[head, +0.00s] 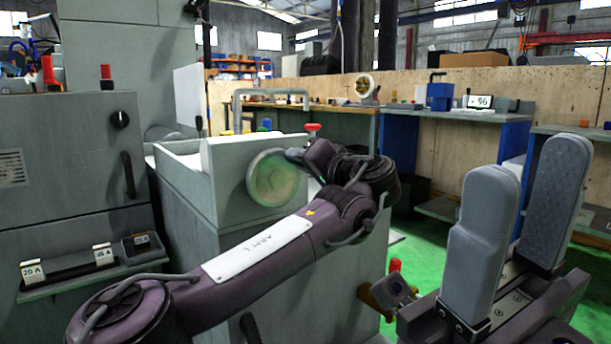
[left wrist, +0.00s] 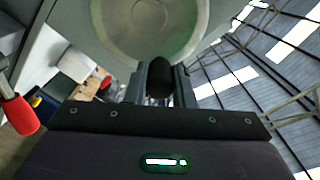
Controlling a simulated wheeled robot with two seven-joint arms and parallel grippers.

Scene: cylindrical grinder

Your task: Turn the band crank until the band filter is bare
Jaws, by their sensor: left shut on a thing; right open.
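A round grey-green disc (head: 272,178) sits on the side of the grey machine body. It looks like the band crank's wheel, and it also fills the top of the left wrist view (left wrist: 150,25). My left gripper (head: 297,156) is beside the disc's upper right edge. In the left wrist view a black knob (left wrist: 160,78) stands in front of the disc, and my left gripper is shut on it. My right gripper (head: 530,170) is open and empty at the right, away from the machine. I cannot make out the band filter in either view.
A red-topped knob (head: 312,127) stands just above my left gripper. A grey cabinet (head: 70,180) at the left carries a black handle (head: 128,175) and labelled fuse blocks (head: 103,254). A red-tipped lever (head: 394,266) is low by my right gripper. Benches (head: 450,116) stand behind; green floor lies between.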

